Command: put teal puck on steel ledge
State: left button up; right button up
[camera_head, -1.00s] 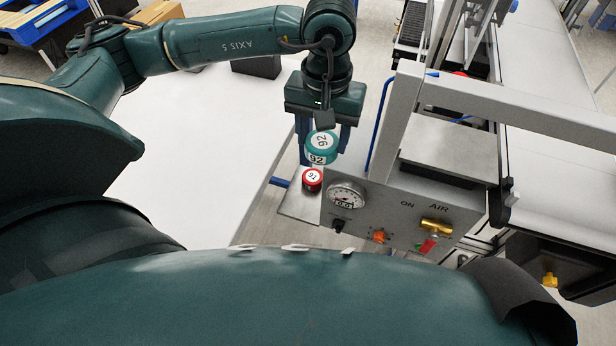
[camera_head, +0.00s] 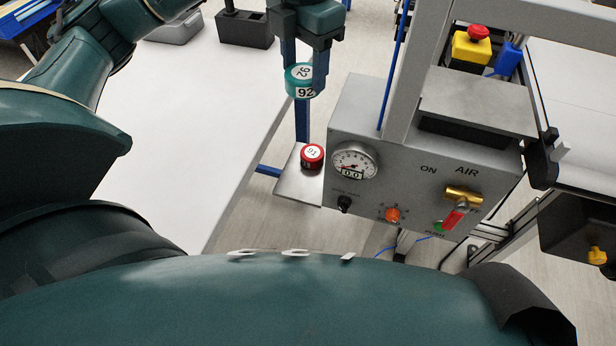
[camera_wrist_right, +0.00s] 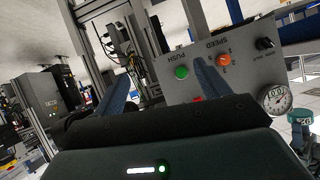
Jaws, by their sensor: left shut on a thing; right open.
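The teal puck (camera_head: 298,84), marked 92, is held by my left gripper (camera_head: 304,80), which is shut on it. The ledge is a small plate on the left side of the grey air panel. A red puck (camera_head: 312,156), marked 91, sits on the ledge near the panel. In the right wrist view the teal puck (camera_wrist_right: 300,115) shows at the right edge. My right gripper (camera_wrist_right: 155,78) is open and empty, in front of the panel's buttons.
The grey panel (camera_head: 400,190), with gauge, knobs and brass valve, stands right of the ledge. A post (camera_head: 420,65) rises behind it. A white table (camera_head: 200,120) lies to the left, with a black block (camera_head: 246,30) at its back. The ledge's front half is bare.

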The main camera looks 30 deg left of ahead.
aim_at(300, 96)
pick_arm(q)
jog(key=n, duration=0.2)
jog(key=a+n+b, duration=0.1)
jog(key=n, duration=0.1)
jog(key=shift+w+f+n, duration=0.1)
jog(key=shift+w+n, duration=0.05)
jog(key=shift+n, duration=0.15)
jog(key=shift+f, duration=0.25)
jog(key=shift+n, duration=0.3)
notch_tip(300, 96, down, 6)
jog(key=b, duration=0.2)
jog(key=shift+b, duration=0.3)
notch_tip(300, 96, down, 18)
jog(key=shift+b, duration=1.05)
notch_tip(300, 96, down, 3)
jog(key=shift+f, duration=0.15)
pick_arm(e)
jog(key=shift+s+d+t, duration=0.25)
jog(key=shift+d+t, duration=0.35)
jog(key=shift+t, duration=0.4)
